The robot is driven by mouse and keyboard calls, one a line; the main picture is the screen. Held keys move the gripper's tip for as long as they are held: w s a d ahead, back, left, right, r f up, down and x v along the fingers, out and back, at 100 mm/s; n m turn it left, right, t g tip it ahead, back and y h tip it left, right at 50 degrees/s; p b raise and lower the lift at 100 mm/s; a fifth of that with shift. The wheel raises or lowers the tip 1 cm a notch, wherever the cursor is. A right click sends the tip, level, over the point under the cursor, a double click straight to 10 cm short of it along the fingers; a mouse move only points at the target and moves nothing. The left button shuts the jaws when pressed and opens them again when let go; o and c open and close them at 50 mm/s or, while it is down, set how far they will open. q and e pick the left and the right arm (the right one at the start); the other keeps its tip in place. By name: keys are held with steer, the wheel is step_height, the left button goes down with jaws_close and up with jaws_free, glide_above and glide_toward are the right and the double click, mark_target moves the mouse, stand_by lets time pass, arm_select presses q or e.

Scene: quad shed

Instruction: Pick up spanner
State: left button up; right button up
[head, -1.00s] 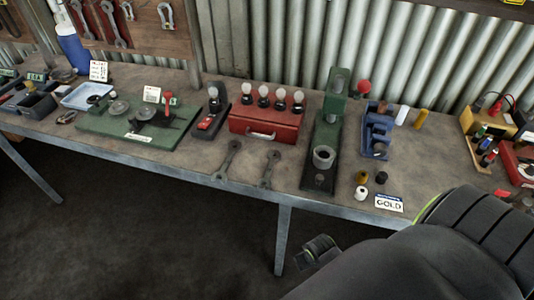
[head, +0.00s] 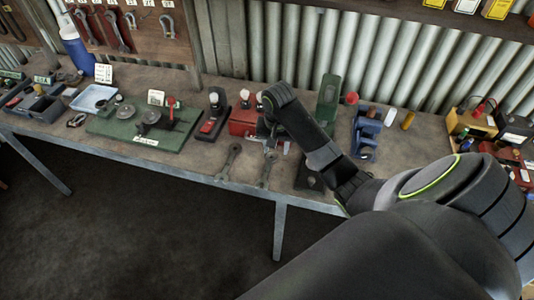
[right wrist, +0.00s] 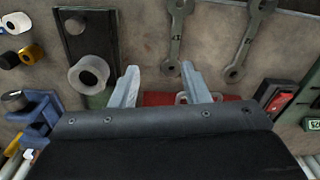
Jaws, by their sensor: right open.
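Two grey spanners lie on the workbench near its front edge: a left one (head: 229,162) and a right one (head: 267,170). In the right wrist view the right-hand spanner of the head view is the nearer one (right wrist: 175,38), and the other (right wrist: 245,45) lies beside it. My right gripper (right wrist: 158,76) is open and empty, its fingers pointing toward the bench between the black-based press and the nearer spanner. In the head view my right arm hides much of the gripper and part of the red bulb box (head: 243,121). My left gripper is out of view.
A green board (head: 130,130) is at left. Several tools hang on the wall rack (head: 150,22).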

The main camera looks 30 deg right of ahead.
steer(key=w+d+r+m, duration=0.1)
steer(key=w+r+m, duration=0.1)
steer(key=w+r, duration=0.25)
steer(key=b, duration=1)
glide_above(269, 165)
steer(key=shift+g, duration=0.3)
steer(key=f, duration=1)
steer(key=shift+d+f, duration=0.3)
steer(key=shift+f, duration=0.35)
steer(key=f, duration=0.1)
steer(key=f+p, duration=0.1)
steer(key=f, duration=0.2)
steer(key=shift+a, duration=0.3)
steer(key=shift+w+f, duration=0.1)
steer(key=shift+f, duration=0.5)
jaws_close()
